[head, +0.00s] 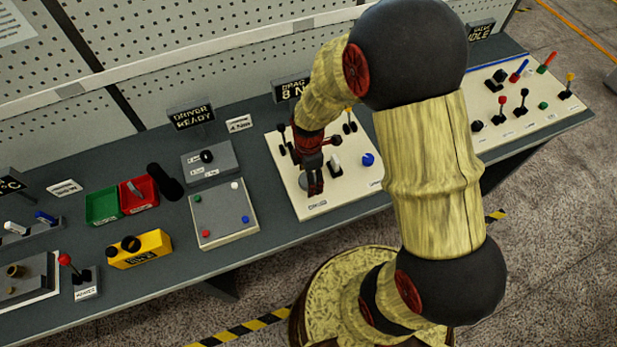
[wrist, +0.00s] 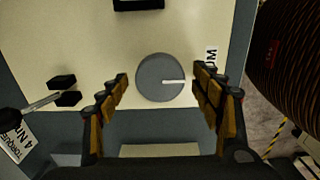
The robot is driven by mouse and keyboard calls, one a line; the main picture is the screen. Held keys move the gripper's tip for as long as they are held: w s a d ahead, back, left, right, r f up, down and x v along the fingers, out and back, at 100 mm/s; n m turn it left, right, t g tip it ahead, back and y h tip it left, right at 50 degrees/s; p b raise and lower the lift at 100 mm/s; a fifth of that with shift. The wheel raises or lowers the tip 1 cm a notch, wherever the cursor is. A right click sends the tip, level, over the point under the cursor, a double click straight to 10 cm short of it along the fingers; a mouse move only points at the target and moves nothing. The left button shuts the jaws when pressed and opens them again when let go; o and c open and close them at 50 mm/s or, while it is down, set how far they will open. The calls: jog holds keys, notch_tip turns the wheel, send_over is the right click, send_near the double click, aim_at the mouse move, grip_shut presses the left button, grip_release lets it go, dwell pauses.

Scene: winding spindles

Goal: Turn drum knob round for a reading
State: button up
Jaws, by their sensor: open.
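The drum knob is a round grey disc (wrist: 160,78) with a white pointer line. In the wrist view it sits on a cream panel (wrist: 90,25), and its line points right, toward a label ending in "UM" (wrist: 211,57). My gripper (wrist: 162,82) is open, with one finger on each side of the knob and a visible gap on both sides. In the head view my gripper (head: 315,188) is lowered over the front left of the cream panel (head: 345,195), near the "DRUM" label (head: 317,204). It hides most of the knob there.
A blue knob (head: 368,159) and a white-topped switch (head: 335,167) stand right of my gripper. Black levers (head: 350,122) stand behind. A grey button board (head: 222,215) lies to the left. In the wrist view, black-ended parts (wrist: 64,90) stand left of the fingers.

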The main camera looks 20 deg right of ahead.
jog(key=shift+f, duration=0.1)
jog(key=shift+c, duration=0.9)
jog(key=c, duration=1)
jog(key=shift+o, duration=0.2)
